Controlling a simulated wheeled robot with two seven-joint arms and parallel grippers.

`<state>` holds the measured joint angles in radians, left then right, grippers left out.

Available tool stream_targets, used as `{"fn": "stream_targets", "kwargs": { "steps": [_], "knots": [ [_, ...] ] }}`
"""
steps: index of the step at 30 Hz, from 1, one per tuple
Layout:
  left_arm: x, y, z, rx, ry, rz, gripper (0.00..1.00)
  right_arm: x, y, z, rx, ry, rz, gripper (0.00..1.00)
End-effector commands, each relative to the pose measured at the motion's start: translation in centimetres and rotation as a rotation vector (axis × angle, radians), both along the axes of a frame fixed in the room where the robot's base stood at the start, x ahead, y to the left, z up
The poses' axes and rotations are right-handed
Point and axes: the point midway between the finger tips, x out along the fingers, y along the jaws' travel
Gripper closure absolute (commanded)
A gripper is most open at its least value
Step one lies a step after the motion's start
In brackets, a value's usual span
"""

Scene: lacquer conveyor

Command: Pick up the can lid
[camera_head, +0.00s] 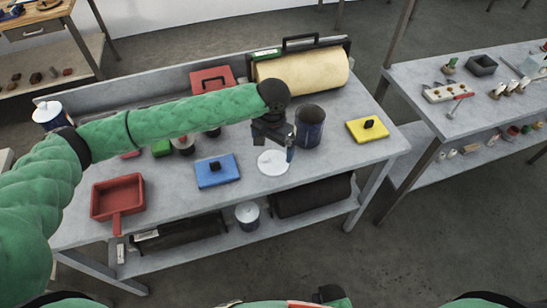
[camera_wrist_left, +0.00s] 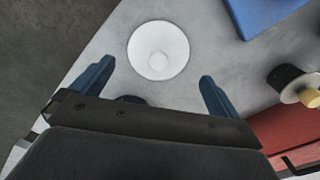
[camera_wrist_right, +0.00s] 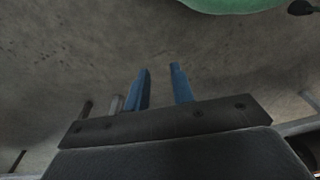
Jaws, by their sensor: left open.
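The can lid (camera_head: 272,162) is a white round disc with a small knob. It lies flat on the grey table near the front edge. It also shows in the left wrist view (camera_wrist_left: 158,38), just beyond the fingertips. My left gripper (camera_head: 275,148) is open and empty, pointing down over the table close to the lid. In the left wrist view its two blue fingers (camera_wrist_left: 156,73) are wide apart, and the lid lies between their lines, apart from both. My right gripper (camera_wrist_right: 161,68) shows in the right wrist view, its fingers a little apart with nothing between them, over grey floor.
A dark can (camera_head: 309,127) stands right of the left gripper. A blue pad (camera_head: 230,176) lies left of the lid, a yellow pad (camera_head: 358,131) to the right. A red tray (camera_head: 104,200) is at the left. A cream roller (camera_head: 315,72) is at the back.

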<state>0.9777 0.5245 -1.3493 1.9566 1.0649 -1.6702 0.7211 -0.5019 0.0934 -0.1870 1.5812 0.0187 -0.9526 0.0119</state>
Motion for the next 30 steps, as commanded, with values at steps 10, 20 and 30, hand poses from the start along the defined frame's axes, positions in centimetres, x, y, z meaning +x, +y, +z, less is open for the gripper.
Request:
{"fn": "stream_targets", "kwargs": {
  "steps": [10,20,30],
  "knots": [
    [-0.1,-0.2,-2.5,0.001,0.002,0.000,0.00,1.1,-0.3,-3.1,-0.003,-0.038,0.002,0.76],
    [-0.1,-0.3,-5.3,-0.001,-0.001,0.000,0.00,0.1,-1.3,-5.6,-0.012,-0.053,0.007,0.76],
    [-0.1,-0.3,-5.5,-0.001,-0.001,-0.001,0.20,0.0,-1.4,-5.8,-0.013,-0.052,0.007,0.76]
  ]
}}
